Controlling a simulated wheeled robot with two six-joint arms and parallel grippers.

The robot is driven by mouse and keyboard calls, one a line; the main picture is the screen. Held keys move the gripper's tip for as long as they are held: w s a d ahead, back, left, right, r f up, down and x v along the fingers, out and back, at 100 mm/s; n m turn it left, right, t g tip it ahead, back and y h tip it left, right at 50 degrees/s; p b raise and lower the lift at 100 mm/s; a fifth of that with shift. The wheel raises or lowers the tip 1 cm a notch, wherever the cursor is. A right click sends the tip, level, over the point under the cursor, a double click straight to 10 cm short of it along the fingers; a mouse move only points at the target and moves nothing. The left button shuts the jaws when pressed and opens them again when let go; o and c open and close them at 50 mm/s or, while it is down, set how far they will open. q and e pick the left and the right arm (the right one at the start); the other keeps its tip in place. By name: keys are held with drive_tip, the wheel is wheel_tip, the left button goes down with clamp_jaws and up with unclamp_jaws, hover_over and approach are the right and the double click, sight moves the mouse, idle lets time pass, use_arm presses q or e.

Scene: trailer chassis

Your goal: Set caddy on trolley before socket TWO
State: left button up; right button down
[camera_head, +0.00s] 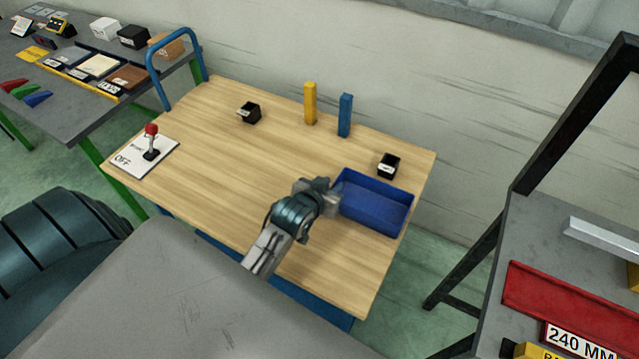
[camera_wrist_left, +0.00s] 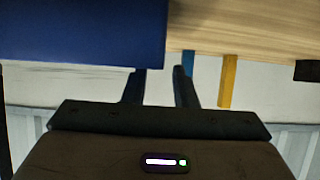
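The caddy, an open blue box (camera_head: 375,213), sits on the right part of the wood-topped trolley (camera_head: 225,165), near its right edge. It also fills the upper left of the left wrist view (camera_wrist_left: 80,30). My left gripper (camera_head: 331,192) is at the caddy's left wall. In the left wrist view its two dark fingers (camera_wrist_left: 160,84) stand apart with a gap between them. The left finger's tip meets the caddy's edge; whether it touches is unclear. Two small black blocks with pale labels (camera_head: 249,112) (camera_head: 389,165) stand on the trolley; the labels are unreadable, so I cannot identify socket TWO.
A yellow post (camera_head: 310,104) and a blue post (camera_head: 345,115) stand at the trolley's back. A red-knobbed lever on an OFF plate (camera_head: 151,150) is at left, near the blue handle (camera_head: 155,75). The trolley's middle is clear. Loaded benches stand at far left and right.

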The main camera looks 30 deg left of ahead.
use_arm(q)
drive_tip(key=b+v, duration=0.1)
drive_tip(key=v, duration=0.7)
drive_tip(key=shift+s, duration=0.15)
